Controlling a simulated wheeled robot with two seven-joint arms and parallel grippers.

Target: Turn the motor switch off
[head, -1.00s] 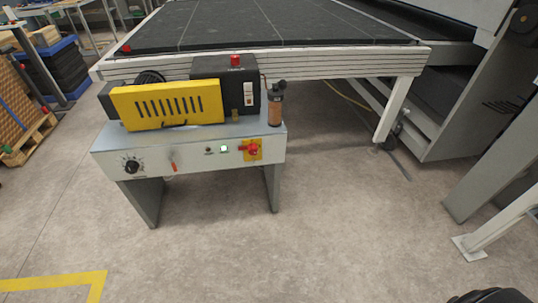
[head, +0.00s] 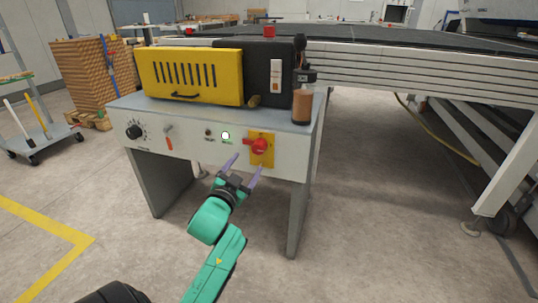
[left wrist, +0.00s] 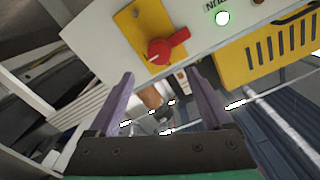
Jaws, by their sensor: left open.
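The motor switch is a red rotary knob (head: 259,146) on a yellow plate (head: 267,158), on the front panel of a grey control bench (head: 185,142). Its handle points left in the head view. In the left wrist view the red knob (left wrist: 161,50) lies ahead, above the gap between the fingers. My left gripper (head: 243,165) is open and empty, below and just left of the knob, apart from it. Its purple fingers also show in the left wrist view (left wrist: 165,95). A green lamp (head: 225,135) beside the switch is lit. My right gripper is not in view.
The panel also has a black dial (head: 134,132) and a small red lever (head: 168,143). A yellow slotted cover (head: 190,77), a black box (head: 284,62) and a brown bottle (head: 302,104) stand on top. The conveyor (head: 430,75) is behind. Floor in front is open.

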